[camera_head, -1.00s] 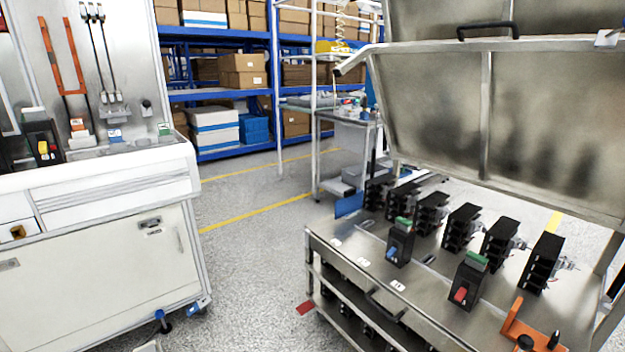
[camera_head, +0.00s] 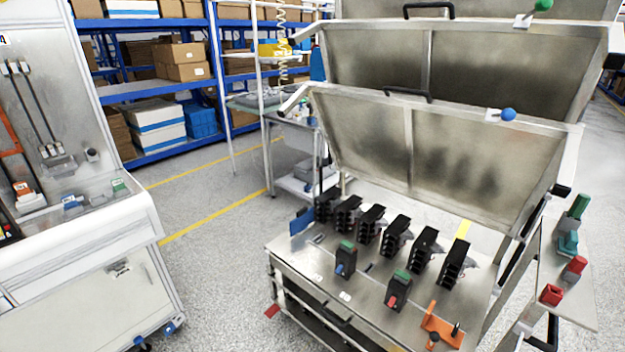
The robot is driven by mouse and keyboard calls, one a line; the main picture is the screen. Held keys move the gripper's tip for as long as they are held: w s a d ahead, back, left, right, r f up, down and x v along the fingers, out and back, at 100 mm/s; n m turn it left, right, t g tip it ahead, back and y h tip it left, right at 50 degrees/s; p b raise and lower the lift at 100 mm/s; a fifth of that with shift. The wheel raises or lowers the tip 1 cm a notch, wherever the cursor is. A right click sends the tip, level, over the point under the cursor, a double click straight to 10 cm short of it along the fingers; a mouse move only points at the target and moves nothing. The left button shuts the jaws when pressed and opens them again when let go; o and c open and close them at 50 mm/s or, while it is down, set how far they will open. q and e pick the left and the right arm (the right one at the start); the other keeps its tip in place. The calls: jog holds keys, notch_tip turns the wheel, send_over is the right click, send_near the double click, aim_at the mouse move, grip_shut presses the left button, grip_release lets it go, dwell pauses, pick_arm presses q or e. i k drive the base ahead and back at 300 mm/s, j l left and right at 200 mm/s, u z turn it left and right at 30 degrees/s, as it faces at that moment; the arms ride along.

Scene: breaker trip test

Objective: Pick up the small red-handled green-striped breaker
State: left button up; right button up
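Two small black breakers with green tops stand upright on the metal test bench (camera_head: 365,308). The red-handled breaker (camera_head: 398,292) is the right one of the two, nearer the bench's front. The blue-handled breaker (camera_head: 346,260) stands to its left and a little farther back. At this size I cannot make out whether the green is a stripe or covers the whole top. Neither of my grippers shows in the head view.
A row of black clamp units (camera_head: 396,238) stands behind the breakers, below raised metal lids (camera_head: 470,165). An orange bracket (camera_head: 441,326) is to the right. A side shelf (camera_head: 570,292) holds red and green parts. A white workstation (camera_head: 75,245) stands left, with open floor between.

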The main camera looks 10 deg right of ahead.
aim_at(400, 284)
jog(key=z, duration=1.1)
